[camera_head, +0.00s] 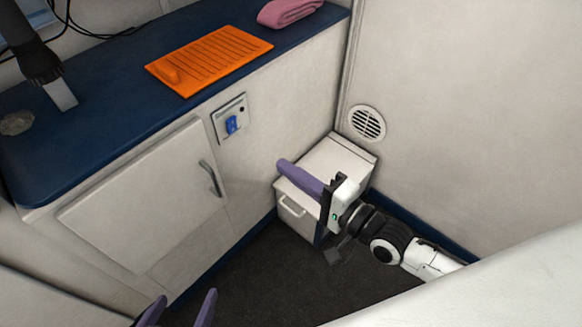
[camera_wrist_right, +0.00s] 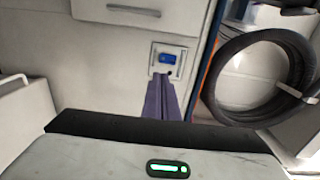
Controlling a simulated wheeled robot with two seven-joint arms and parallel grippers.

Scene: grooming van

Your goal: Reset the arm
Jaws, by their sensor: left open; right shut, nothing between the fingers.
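My right arm comes in from the right in the head view. Its gripper (camera_head: 282,165) has purple fingers pressed together with nothing between them, above the small white cabinet. The same shut fingers (camera_wrist_right: 163,82) show in the right wrist view, in front of a pale panel and just below a blue switch in a metal plate. My left gripper (camera_head: 182,306) shows only as two purple fingers, spread apart, at the bottom edge of the head view. The rest of my left arm is out of view.
A small white cabinet (camera_head: 330,158) stands in the corner beneath my right gripper. A blue counter (camera_head: 115,95) carries an orange ribbed mat (camera_head: 210,58) and a pink towel (camera_head: 288,12). The blue switch (camera_head: 231,124) is on the counter front. A black coiled hose (camera_wrist_right: 222,85) hangs at right. Dark floor (camera_head: 265,285) is clear.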

